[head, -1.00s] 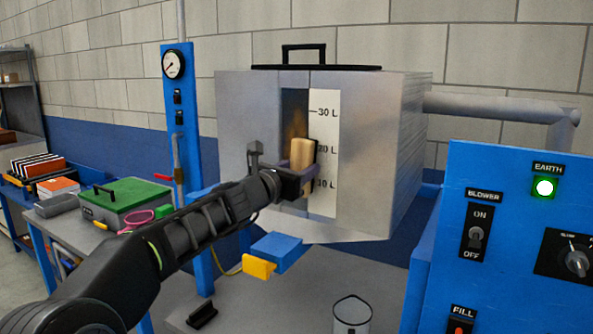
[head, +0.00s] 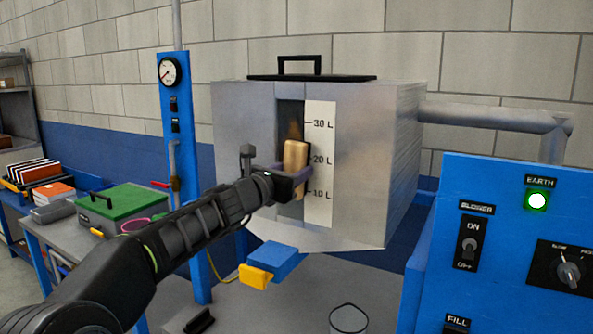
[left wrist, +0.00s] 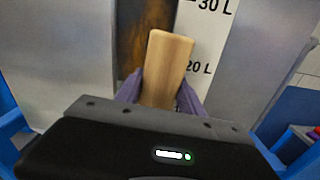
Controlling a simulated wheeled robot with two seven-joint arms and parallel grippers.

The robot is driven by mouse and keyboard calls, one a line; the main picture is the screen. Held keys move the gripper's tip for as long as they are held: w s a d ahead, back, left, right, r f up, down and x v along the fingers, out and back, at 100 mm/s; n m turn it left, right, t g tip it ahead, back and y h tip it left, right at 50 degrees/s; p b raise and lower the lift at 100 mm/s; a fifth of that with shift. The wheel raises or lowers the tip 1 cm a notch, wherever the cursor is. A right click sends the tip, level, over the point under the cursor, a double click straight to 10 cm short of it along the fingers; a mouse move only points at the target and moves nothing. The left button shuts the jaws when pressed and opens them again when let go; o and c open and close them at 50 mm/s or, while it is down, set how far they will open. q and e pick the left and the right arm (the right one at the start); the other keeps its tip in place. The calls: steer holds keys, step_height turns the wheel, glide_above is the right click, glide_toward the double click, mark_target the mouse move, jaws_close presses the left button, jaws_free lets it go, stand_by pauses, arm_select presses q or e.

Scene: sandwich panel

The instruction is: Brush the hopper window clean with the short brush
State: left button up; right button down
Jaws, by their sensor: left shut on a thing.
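The hopper (head: 245,165) is a grey metal box with a narrow dark upright window (head: 291,112) in its front. Brown dust shows on the window above the brush, and also in the left wrist view (left wrist: 148,25). My left gripper (head: 291,174) has purple fingers shut on the pale wooden handle of the short brush (head: 295,156). The handle stands nearly upright in front of the window, around the 20 L mark. The left wrist view shows the handle (left wrist: 167,60) between both fingers. The bristles and any contact with the glass are hidden. My right gripper is out of view.
A white level scale (head: 320,140) is right of the window. A blue slide with a yellow handle (head: 254,276) sits below the hopper. A blue control panel (head: 500,235) fills the right front. A clear container (head: 348,319) and a green-lidded box (head: 125,205) stand nearby.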

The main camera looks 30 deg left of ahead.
mark_target(277, 155)
arm_select(q)
steer(key=shift+a+p, duration=0.5)
steer(key=shift+a, duration=1.1)
steer(key=a+p, duration=0.1)
steer(key=a, duration=0.3)
steer(key=shift+s, duration=0.1)
steer(key=shift+d+r+p, duration=0.1)
steer(key=shift+r+p, duration=0.85)
steer(key=shift+p, duration=0.15)
steer(key=shift+d, duration=0.1)
